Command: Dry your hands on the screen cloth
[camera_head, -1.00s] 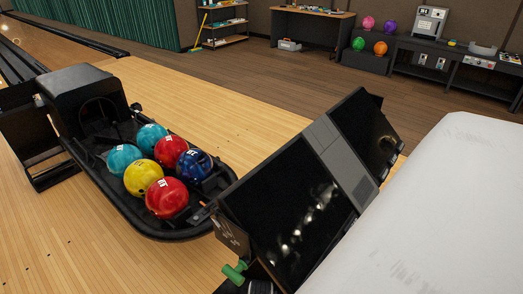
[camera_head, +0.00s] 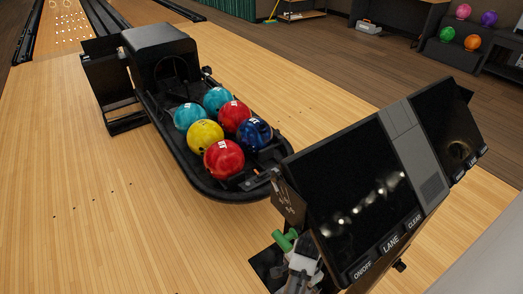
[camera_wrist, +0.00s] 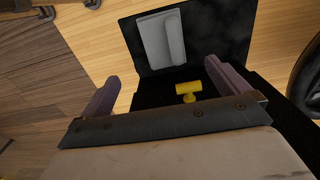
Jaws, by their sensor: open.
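My gripper (camera_wrist: 162,74) is open and empty in the wrist view, its two dull purple fingers spread wide. Beyond the fingertips a folded grey cloth (camera_wrist: 163,40) lies against a black panel (camera_wrist: 228,38); it looks apart from the fingers. A yellow T-shaped piece (camera_wrist: 187,91) shows between the fingers, on a black surface. In the head view, a grey-white item (camera_head: 303,262) is at the lower side of the screen console (camera_head: 352,195); I cannot tell whether it is the cloth. My gripper cannot be made out in the head view.
A green knob-like piece (camera_head: 285,240) sticks out beside the console. The ball return (camera_head: 232,196) holds several bowling balls, left of the console. Bare wooden floor (camera_head: 90,220) lies to the left. More balls stand on a rack (camera_head: 455,52) at the back right.

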